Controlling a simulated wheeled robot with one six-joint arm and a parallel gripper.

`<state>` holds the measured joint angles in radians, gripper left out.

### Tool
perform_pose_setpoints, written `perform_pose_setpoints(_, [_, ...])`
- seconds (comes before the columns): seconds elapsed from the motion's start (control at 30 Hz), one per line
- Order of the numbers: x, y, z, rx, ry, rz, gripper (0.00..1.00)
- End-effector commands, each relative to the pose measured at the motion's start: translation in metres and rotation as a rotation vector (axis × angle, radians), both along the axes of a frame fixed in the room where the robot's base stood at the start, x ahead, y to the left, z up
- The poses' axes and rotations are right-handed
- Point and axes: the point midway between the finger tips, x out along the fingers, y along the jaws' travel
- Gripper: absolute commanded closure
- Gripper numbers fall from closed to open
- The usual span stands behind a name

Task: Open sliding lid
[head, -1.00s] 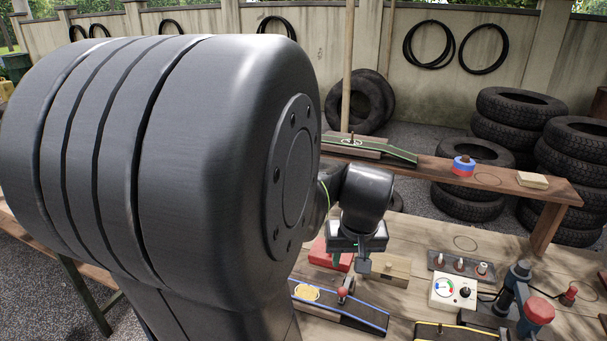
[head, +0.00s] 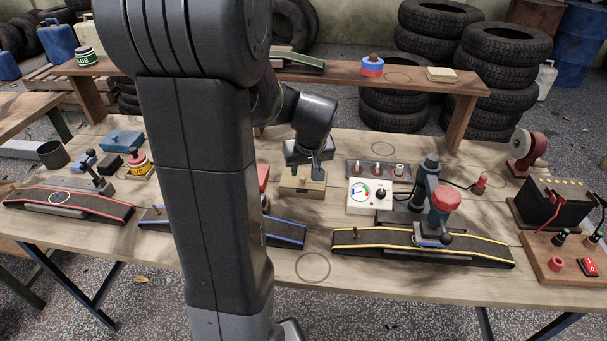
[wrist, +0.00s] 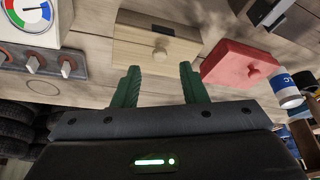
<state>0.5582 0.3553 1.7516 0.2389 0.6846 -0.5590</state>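A light wooden box (head: 301,187) with a lid sits on the workbench, near the middle of the head view. The knob lies beyond the fingertips, roughly in line with the gap. I cannot tell the exact height above the lid.
A red box (wrist: 240,65) stands beside the wooden box. A blue-edged ramp (head: 285,232) lies in front, and a raised shelf (head: 420,80) runs behind.

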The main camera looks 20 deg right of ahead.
Motion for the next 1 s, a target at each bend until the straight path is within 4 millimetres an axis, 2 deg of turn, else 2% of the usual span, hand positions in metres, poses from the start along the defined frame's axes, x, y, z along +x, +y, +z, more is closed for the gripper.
perform_pose_setpoints(0.03, [0.003, 0.000, -0.010, 0.002, 0.004, 0.001, 0.61])
perform_pose_setpoints(0.2, [0.011, -0.002, -0.028, 0.000, 0.002, 0.001, 0.61])
perform_pose_setpoints(0.4, [0.014, -0.002, -0.036, 0.000, 0.001, 0.001, 0.61])
perform_pose_setpoints(0.63, [0.015, -0.002, -0.036, -0.001, 0.000, 0.001, 0.61])
perform_pose_setpoints(0.67, [0.015, -0.002, -0.036, -0.001, 0.000, 0.001, 0.63])
perform_pose_setpoints(0.83, [0.014, -0.002, -0.036, -0.001, 0.000, 0.001, 0.97])
perform_pose_setpoints(0.87, [0.014, -0.002, -0.036, -0.001, 0.000, 0.001, 1.00])
perform_pose_setpoints(1.0, [0.015, -0.002, -0.036, -0.001, 0.000, 0.001, 1.00])
